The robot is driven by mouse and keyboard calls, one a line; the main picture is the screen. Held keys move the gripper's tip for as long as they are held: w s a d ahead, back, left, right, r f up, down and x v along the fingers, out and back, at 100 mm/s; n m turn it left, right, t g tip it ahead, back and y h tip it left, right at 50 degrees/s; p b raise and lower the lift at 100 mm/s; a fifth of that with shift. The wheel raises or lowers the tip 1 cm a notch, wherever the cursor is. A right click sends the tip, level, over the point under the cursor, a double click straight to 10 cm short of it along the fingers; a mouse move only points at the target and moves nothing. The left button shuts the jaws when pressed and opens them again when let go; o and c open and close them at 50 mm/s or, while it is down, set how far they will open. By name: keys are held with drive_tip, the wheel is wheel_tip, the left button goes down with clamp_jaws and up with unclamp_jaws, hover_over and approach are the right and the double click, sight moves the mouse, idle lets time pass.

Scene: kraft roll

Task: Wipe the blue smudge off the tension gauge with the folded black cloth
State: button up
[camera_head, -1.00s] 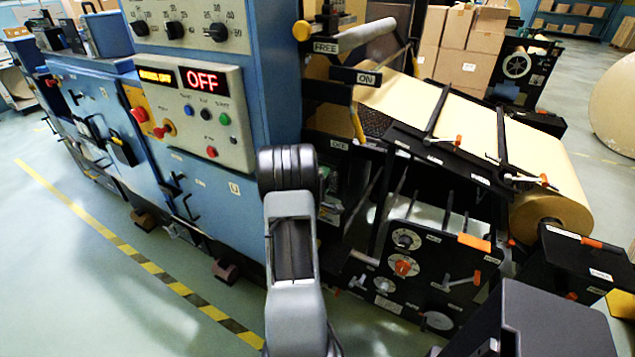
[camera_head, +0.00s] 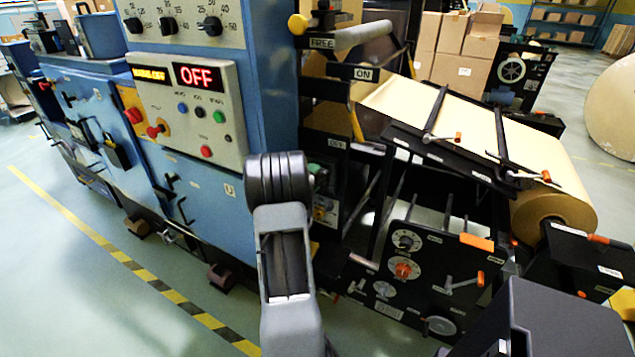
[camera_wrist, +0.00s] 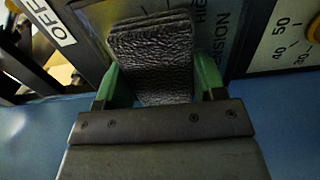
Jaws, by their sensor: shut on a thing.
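The folded black cloth (camera_wrist: 152,50) is held between the green fingers of my gripper (camera_wrist: 155,82) in the wrist view. The fingers are shut on it, and it sticks out past their tips. No blue smudge shows. In the head view my arm hides the gripper and cloth.
In the head view, the blue machine cabinet (camera_head: 215,185) and kraft roll (camera_head: 553,212) flank my arm. Open floor (camera_head: 60,270) lies at lower left.

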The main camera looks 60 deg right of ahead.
drive_tip(key=shift+w+f+b, duration=0.1)
drive_tip(key=shift+w+b, duration=0.7)
drive_tip(key=shift+w, duration=0.45)
drive_tip(key=shift+w+r, duration=0.2)
drive_tip(key=shift+w, duration=0.5)
drive_tip(key=shift+d, duration=0.1)
drive_tip(key=shift+b, duration=0.4)
drive_tip(key=a+b, duration=0.3)
drive_tip(key=a, duration=0.3)
drive_tip(key=shift+f, duration=0.1)
drive_tip(key=shift+a, duration=0.1)
